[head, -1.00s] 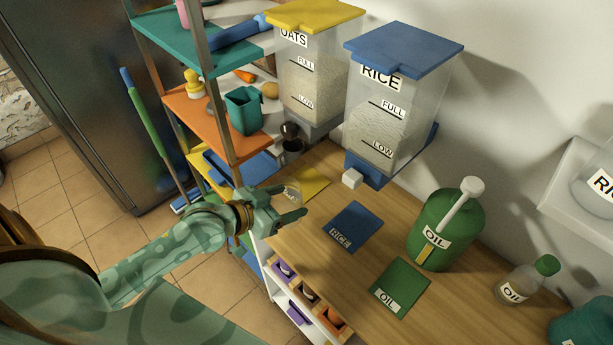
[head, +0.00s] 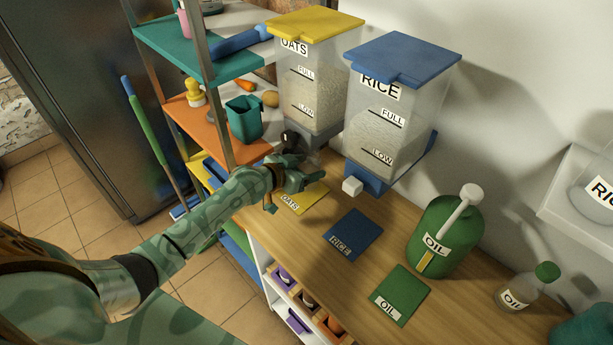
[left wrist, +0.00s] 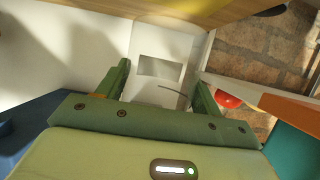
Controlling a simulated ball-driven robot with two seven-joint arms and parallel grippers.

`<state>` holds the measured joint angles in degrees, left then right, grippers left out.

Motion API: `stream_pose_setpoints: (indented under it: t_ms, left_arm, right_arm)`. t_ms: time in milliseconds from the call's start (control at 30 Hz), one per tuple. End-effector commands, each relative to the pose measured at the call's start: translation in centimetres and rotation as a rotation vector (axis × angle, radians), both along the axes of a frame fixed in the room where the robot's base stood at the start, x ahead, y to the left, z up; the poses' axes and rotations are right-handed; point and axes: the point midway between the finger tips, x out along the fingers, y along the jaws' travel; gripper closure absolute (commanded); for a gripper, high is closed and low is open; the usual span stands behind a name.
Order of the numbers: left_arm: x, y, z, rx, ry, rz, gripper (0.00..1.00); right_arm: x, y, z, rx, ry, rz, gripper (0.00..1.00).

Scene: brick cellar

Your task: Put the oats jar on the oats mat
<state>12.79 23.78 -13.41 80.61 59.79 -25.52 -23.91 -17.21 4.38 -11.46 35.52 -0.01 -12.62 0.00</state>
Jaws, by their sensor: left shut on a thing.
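My left gripper (head: 303,172) is shut on a clear glass jar, taken to be the oats jar, under the oats dispenser (head: 312,85). The jar is hard to make out; a faint clear outline of the jar (left wrist: 168,92) shows between the fingers in the left wrist view. No label shows on it. The yellow oats mat (head: 312,197) lies flat on the counter, just in front of and below the gripper, partly covered by it. The left wrist view shows both fingers of the left gripper (left wrist: 160,85). My right gripper is not in view.
The rice dispenser (head: 400,115) stands right of the oats one. The blue rice mat (head: 355,230) and green oil mat (head: 402,290) are bare. A green oil can (head: 447,230) and an oil bottle (head: 517,290) stand right. An open shelf (head: 205,120) is left.

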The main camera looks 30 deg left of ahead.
Motion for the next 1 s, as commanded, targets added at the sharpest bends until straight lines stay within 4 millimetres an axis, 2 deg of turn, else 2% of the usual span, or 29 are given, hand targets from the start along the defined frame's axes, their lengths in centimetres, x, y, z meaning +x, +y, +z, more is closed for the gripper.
stream_pose_setpoints:
  t_ms: [267, 667, 700, 733, 767, 1000]
  left_arm:
    - [0.3, -0.1, -3.5, -0.002, 0.003, 0.001, 0.60]
    - [0.2, 0.0, -3.9, 0.000, 0.000, 0.001, 0.60]
    - [0.2, 0.0, -3.8, -0.001, 0.000, 0.001, 0.23]
    - [0.2, 0.0, -3.8, -0.001, 0.000, 0.001, 0.15]
    - [0.2, 0.0, -3.8, -0.001, 0.000, 0.001, 0.12]
    - [0.2, 0.0, -3.7, -0.001, 0.000, 0.001, 0.12]
  right_arm:
    - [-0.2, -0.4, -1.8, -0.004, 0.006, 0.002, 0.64]
    - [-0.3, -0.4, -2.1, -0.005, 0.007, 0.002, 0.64]
    - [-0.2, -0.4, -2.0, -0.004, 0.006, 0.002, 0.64]
    - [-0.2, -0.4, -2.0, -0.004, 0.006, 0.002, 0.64]
    - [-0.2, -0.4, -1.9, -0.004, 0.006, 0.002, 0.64]
    - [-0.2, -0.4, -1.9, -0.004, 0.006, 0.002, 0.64]
